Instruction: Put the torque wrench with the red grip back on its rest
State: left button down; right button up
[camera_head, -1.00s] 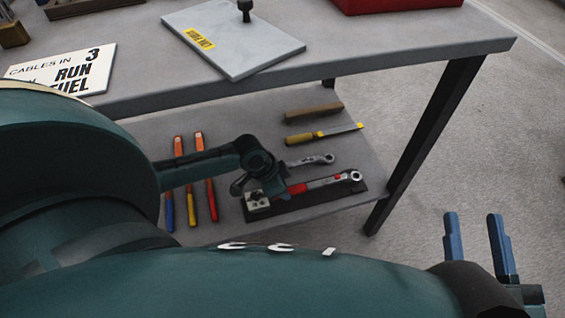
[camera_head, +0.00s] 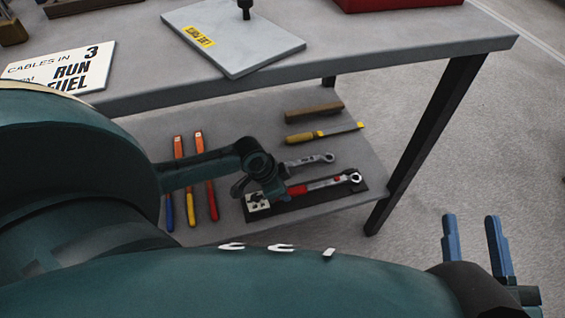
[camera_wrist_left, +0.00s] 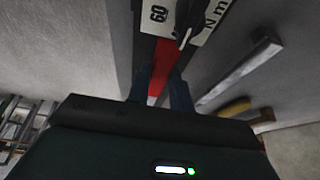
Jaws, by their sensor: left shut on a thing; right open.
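The torque wrench (camera_head: 325,184) has a red grip and a silver shaft with a ring end. It lies lengthwise over a dark rest (camera_head: 317,205) on the lower shelf. I cannot tell whether it touches the rest. My left gripper (camera_head: 284,190) is shut on the red grip; its fingers (camera_wrist_left: 160,88) flank the red grip (camera_wrist_left: 160,62) in the left wrist view. A white label (camera_wrist_left: 204,24) reading "60 Nm" shows beyond the grip and at the rest's left end (camera_head: 257,203). My right gripper (camera_head: 477,248) is open and empty, over the floor at lower right.

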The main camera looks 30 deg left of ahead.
pick_arm(q)
jog(key=c, duration=1.4)
grip_release()
jog(key=shift+c, duration=0.2)
jog(key=shift+o, duration=1.4)
jog(key=shift+f, duration=0.15)
